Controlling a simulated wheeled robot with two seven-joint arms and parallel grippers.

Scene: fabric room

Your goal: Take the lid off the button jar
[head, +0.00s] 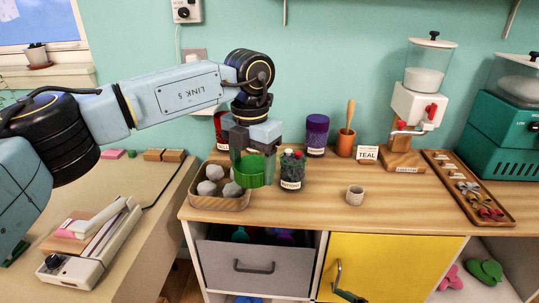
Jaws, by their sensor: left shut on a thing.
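The button jar (292,172) is a dark clear jar with a white label, standing upright on the wooden counter. Its top looks uncovered, with coloured buttons showing at the mouth. My left gripper (252,168) points down just left of the jar and is shut on a green round lid (250,174). The lid is held beside the jar, apart from its mouth, in front of the tray of stones.
A wooden tray (218,203) of grey stones sits under the lid. A purple jar (317,135), an orange pot (346,143) and a TEAL card (367,153) stand behind. A small cup (355,195) is to the right. The counter's front middle is clear.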

